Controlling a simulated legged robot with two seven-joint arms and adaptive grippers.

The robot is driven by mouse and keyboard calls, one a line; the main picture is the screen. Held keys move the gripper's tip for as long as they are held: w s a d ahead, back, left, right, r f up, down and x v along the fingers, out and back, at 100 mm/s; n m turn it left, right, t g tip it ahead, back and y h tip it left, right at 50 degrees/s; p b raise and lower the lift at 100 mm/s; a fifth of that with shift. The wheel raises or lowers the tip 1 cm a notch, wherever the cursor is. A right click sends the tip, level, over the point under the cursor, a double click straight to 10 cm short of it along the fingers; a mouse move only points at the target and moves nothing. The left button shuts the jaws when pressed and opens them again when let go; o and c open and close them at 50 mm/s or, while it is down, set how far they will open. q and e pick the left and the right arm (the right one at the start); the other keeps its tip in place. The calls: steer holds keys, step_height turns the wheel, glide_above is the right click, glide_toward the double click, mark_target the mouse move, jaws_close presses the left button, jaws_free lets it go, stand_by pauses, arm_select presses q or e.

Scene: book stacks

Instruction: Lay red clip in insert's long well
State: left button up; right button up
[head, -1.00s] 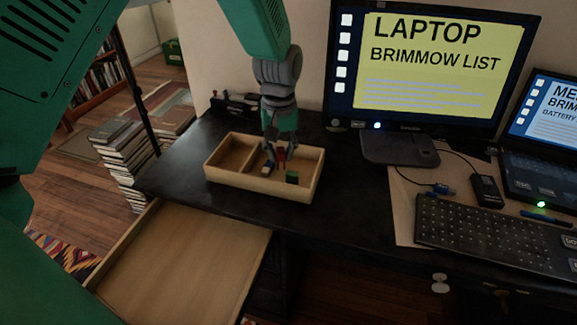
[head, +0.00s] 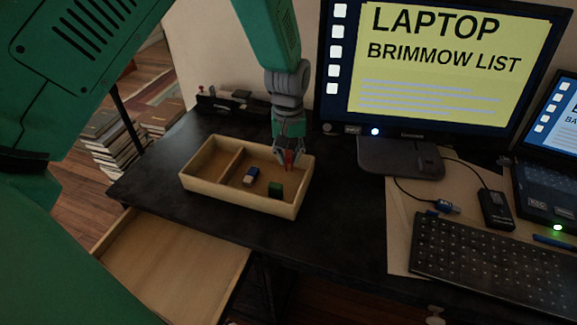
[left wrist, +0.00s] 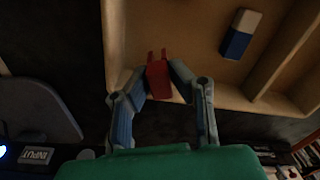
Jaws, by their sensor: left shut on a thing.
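The wooden insert (head: 238,197) sits on the dark desk, with a short well at left and a long well at right. My left gripper (head: 289,158) is shut on the red clip (head: 290,163), near the back right of the long well. In the left wrist view the clip (left wrist: 158,78) is between the fingertips (left wrist: 158,88), its two prongs pointing over the well floor and its body near the wall of the insert (left wrist: 230,97). I cannot tell whether the clip touches the insert. My right gripper is not in view.
A blue-and-white eraser (head: 251,176) and a dark green block (head: 275,190) lie in the long well. The monitor (head: 402,158) stands close to the right of my left gripper. An open drawer (head: 170,270) sticks out below the desk's front left. The keyboard (head: 490,262) is at right.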

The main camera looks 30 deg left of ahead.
mark_target(289, 176)
arm_select(q)
step_height(289, 176, down, 3)
steer(key=shift+s+f, duration=0.1)
steer(key=o, duration=0.8)
steer(key=shift+c, duration=0.2)
step_height(289, 176, up, 12)
steer(key=shift+r+p, duration=0.1)
steer(key=shift+p, duration=0.5)
